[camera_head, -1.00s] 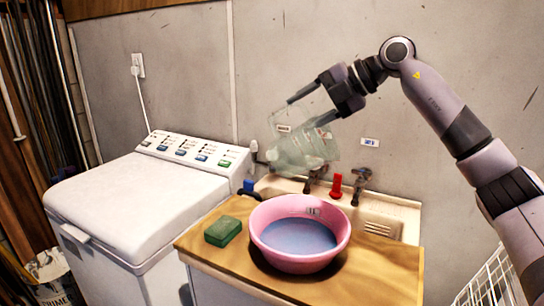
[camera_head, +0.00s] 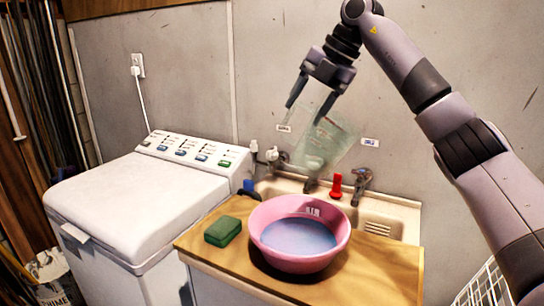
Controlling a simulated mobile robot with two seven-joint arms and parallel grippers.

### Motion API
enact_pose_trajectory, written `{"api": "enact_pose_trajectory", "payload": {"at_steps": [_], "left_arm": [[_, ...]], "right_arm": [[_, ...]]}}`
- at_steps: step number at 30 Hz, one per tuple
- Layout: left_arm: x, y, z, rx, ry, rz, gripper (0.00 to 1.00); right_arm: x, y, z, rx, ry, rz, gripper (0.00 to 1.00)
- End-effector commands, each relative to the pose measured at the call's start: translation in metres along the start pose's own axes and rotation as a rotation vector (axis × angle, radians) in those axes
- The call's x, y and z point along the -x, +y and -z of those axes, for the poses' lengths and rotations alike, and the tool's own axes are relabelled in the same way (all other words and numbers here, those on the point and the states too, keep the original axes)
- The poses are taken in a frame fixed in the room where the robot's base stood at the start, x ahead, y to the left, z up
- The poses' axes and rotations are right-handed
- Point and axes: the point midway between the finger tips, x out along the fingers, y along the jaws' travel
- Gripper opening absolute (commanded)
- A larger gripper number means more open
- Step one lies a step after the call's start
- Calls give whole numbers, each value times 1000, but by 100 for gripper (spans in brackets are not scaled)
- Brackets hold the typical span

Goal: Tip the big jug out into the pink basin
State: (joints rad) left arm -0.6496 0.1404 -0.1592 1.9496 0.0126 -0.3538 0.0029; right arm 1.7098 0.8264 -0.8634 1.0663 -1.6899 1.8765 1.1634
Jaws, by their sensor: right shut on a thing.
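The big jug (camera_head: 328,145) is clear and greenish, and tilted in the air above the sink behind the basin. My right gripper (camera_head: 304,112) is shut on it from above, with its fingers pointing down. The jug's see-through outline is faint, so its contents and mouth are hard to make out. The pink basin (camera_head: 277,257) stands upright on the wooden counter, below and in front of the jug, apart from it. It has bluish liquid inside. My left gripper is out of view.
A green sponge-like block (camera_head: 223,231) lies left of the basin on the wooden counter (camera_head: 385,270). Behind are a sink (camera_head: 408,218), taps (camera_head: 361,182) and a red item (camera_head: 336,186). A white washing machine (camera_head: 130,205) stands left. A white wire basket (camera_head: 485,285) is lower right.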

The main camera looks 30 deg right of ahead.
Motion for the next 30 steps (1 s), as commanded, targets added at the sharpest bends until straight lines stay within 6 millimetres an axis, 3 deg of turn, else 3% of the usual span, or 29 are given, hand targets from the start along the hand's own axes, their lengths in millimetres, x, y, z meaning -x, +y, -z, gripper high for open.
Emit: {"api": "enact_pose_trajectory", "payload": {"at_steps": [10,30], "left_arm": [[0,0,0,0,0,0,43],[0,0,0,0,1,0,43]], "right_arm": [[6,3,0,-1,-3,240,0],[8,4,0,1,-1,430,0]]}}
